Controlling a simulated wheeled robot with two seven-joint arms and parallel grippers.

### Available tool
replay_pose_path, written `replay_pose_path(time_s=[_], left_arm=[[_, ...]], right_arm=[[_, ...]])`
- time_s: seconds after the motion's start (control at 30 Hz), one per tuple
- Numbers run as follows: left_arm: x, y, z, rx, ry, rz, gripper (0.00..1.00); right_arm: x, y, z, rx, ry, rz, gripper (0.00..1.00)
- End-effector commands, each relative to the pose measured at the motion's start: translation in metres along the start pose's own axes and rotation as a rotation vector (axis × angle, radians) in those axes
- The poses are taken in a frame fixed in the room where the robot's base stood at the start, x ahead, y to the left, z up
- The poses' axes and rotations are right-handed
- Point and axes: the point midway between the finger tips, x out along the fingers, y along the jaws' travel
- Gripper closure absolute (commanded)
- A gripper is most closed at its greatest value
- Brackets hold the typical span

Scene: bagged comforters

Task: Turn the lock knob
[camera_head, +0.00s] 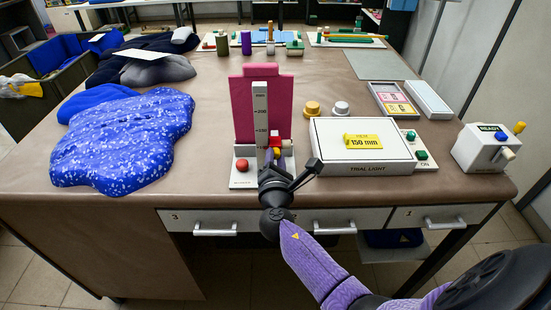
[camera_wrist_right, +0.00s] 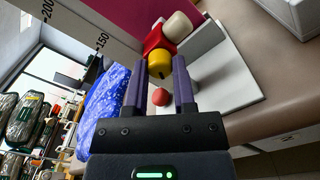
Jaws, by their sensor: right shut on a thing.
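A gauge with an upright grey mm scale (camera_head: 260,105) and a magenta back panel (camera_head: 283,90) stands near the table's front edge. A red slider block (camera_head: 277,141) sits low on the scale and carries a yellow knob; a pale knob (camera_wrist_right: 178,25) sticks out of its side. My right gripper (camera_head: 273,161) is in front of the block. In the right wrist view its two purple fingers (camera_wrist_right: 160,72) are shut on the yellow knob (camera_wrist_right: 159,64), one on each side. A dark slot shows on the knob's face. My left gripper is out of view.
A red button (camera_head: 242,165) is on the gauge's base, left of my gripper. A white light box (camera_head: 360,160) marked 150 mm stands to the right. A blue speckled comforter bag (camera_head: 125,135) lies to the left. A READY box (camera_head: 484,148) is at the far right.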

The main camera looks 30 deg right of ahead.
Motion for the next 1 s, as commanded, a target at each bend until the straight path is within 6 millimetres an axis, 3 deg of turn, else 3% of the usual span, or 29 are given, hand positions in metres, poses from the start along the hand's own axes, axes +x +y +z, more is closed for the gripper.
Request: replay_pose_path(time_s=[0.03,0.07,0.23,0.57,0.9,1.0], left_arm=[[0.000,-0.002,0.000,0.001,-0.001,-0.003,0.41],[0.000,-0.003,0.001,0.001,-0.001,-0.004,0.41],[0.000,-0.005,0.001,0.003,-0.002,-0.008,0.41],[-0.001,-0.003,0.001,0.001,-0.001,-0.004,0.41],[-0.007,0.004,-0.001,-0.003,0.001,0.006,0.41],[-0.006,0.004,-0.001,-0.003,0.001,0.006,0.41]], right_arm=[[0.000,0.000,0.000,0.001,0.000,0.001,1.00],[0.000,0.000,0.000,0.001,0.000,0.001,0.65],[0.000,0.000,0.000,0.001,0.000,0.001,0.31],[-0.006,0.001,0.000,0.002,0.001,0.000,0.31],[-0.082,-0.001,-0.001,0.002,0.002,-0.001,0.31],[-0.095,0.000,-0.001,0.002,0.002,0.000,0.31]])
